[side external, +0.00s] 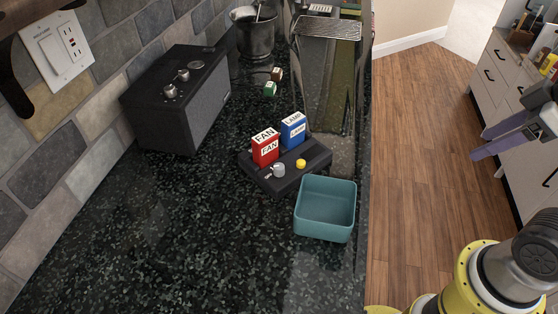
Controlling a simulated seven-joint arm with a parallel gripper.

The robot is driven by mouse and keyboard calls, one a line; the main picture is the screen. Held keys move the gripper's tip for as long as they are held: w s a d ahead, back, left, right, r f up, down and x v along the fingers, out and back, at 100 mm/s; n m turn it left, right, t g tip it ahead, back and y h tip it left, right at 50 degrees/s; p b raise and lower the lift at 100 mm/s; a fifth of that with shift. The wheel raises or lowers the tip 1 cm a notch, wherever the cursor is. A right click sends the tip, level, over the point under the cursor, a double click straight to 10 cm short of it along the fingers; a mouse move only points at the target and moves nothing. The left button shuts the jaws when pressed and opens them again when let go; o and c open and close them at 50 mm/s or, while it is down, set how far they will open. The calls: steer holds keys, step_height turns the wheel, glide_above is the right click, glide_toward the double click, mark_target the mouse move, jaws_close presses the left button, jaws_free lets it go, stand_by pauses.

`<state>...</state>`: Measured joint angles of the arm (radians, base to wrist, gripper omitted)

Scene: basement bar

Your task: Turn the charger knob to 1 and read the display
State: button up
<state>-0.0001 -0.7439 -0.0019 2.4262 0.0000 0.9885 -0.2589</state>
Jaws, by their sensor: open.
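The charger (316,157) looks to be the low black box on the dark speckled counter. A red block marked FAN (266,148) and a blue block marked LAMP (293,130) stand upright in it. A grey knob (279,170) and a small yellow button or knob (300,163) sit at its front. The knob's setting is too small to read, and I cannot make out a display. My gripper (480,143) is open and empty at the far right, over the wood floor side, well away from the charger.
A teal open bin (325,207) stands close in front of the charger. A black speaker-like box with knobs (178,100) is at the left wall. Small green (270,89) and brown (277,74) blocks lie behind. A metal bucket (255,38) stands at the back. The front-left counter is clear.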

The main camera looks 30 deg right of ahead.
steer(key=w+a+r+n+g, duration=0.1)
steer(key=w+a+r+n, duration=0.2)
steer(key=w+r+n, duration=0.45)
steer(key=n+g, duration=0.4)
steer(key=n, duration=0.6)
glide_above(279, 165)
step_height(279, 165, down, 7)
steer(key=shift+m, duration=0.25)
step_height(279, 165, down, 14)
steer(key=shift+r, duration=0.2)
jaws_close()
